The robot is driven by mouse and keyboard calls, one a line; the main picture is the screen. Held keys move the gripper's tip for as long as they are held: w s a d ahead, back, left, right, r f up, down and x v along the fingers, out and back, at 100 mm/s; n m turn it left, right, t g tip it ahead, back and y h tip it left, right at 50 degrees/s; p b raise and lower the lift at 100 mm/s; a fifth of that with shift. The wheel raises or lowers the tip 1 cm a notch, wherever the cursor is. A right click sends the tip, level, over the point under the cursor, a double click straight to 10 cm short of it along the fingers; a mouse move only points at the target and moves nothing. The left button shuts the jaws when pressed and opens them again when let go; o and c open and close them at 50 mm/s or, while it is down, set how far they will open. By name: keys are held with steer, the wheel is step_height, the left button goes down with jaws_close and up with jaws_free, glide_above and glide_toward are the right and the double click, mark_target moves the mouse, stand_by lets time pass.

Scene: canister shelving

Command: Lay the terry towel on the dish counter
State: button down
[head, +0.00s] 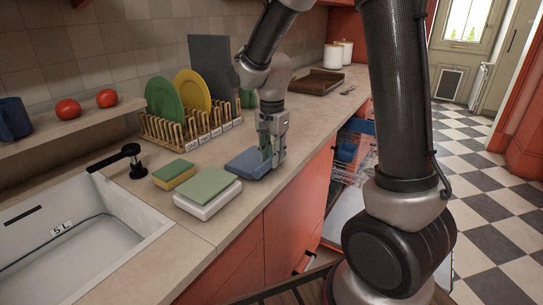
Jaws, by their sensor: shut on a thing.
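A folded blue towel (246,164) is at the front part of the dish counter (222,232), right of the white block with a green top. My gripper (268,158) points down at the towel's right end and is shut on it. The towel lies flat, on or just above the counter top; I cannot tell if there is a small gap. My fingers hide part of its right edge.
A green-topped white block (207,194) and a yellow-green sponge (174,174) lie left of the towel. A wooden dish rack (190,130) with plates stands behind. The sink (75,245) and black tap (128,155) are at left. A dishwasher rack (350,155) is pulled out below the counter.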

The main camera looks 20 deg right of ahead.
steer(key=shift+f, duration=0.15)
steer(key=c, duration=1.3)
jaws_free()
steer(key=shift+o, duration=0.2)
step_height(320, 180, up, 12)
steer(key=s+d+r+n+t, duration=0.1)
steer(key=s+d+n, duration=0.4)
steer(key=s, duration=0.6)
steer(key=s+d+r+n+t, duration=0.2)
steer(key=s+d+n, duration=0.3)
steer(key=s, duration=0.5)
steer(key=shift+s+n+t, duration=0.4)
steer(key=shift+t, duration=0.3)
steer(key=shift+d, duration=0.1)
